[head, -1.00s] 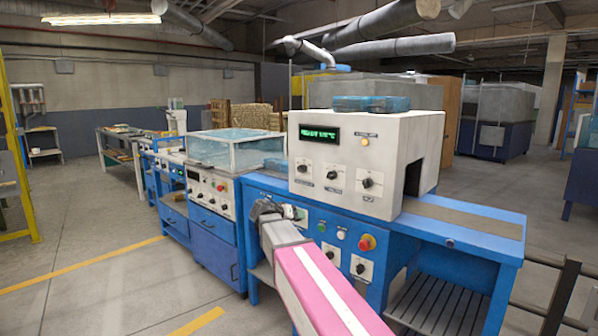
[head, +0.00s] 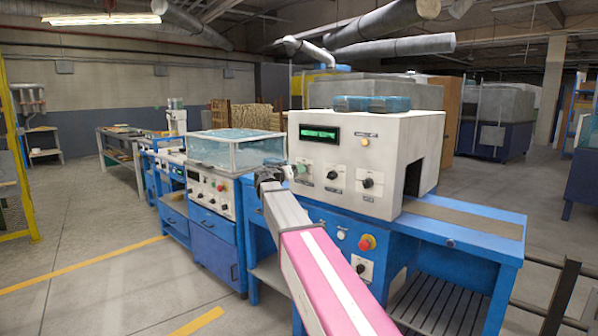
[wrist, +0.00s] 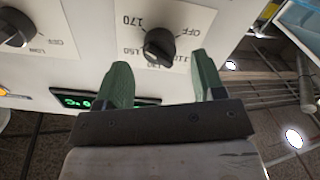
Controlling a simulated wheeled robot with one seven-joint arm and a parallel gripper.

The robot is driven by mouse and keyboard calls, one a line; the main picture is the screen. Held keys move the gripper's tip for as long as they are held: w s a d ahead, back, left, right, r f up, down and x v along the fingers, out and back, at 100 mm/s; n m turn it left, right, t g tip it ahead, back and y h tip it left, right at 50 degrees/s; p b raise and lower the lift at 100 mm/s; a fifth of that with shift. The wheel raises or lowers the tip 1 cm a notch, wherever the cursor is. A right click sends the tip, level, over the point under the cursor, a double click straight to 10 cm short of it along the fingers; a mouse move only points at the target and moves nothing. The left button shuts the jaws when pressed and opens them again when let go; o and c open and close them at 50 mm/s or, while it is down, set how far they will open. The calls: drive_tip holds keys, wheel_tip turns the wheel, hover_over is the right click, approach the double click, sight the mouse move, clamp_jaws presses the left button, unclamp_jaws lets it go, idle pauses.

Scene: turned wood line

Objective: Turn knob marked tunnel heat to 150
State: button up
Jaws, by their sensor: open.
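In the wrist view a dark knob (wrist: 158,47) sits on a white plate marked OFF, 110, 130, 150 and 170. Its pointer direction is not clear, and no name label can be read. My gripper (wrist: 161,62) is open, with one green finger on each side in the picture, short of or around the knob; I cannot tell contact. In the head view my gripper (head: 280,174) is at the left end of the white box (head: 408,150), by the leftmost of its three knobs, which it partly covers.
The middle knob (head: 332,174) and right knob (head: 367,182) are close by on the same face. A green display (head: 319,134) is above them. A red button (head: 367,242) is on the blue panel below. A clear-covered case (head: 235,150) stands to the left.

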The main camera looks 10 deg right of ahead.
drive_tip(key=shift+x, duration=1.35)
drive_tip(key=shift+c, duration=0.3)
drive_tip(key=c, duration=0.9)
drive_tip(key=shift+o, duration=0.2)
drive_tip(key=shift+n, duration=0.4)
drive_tip(key=n, duration=0.5)
drive_tip(key=shift+n, duration=0.3)
drive_tip(key=n, duration=0.5)
drive_tip(key=shift+f, duration=0.1)
drive_tip(key=shift+a+n, duration=0.1)
drive_tip(key=shift+n, duration=0.2)
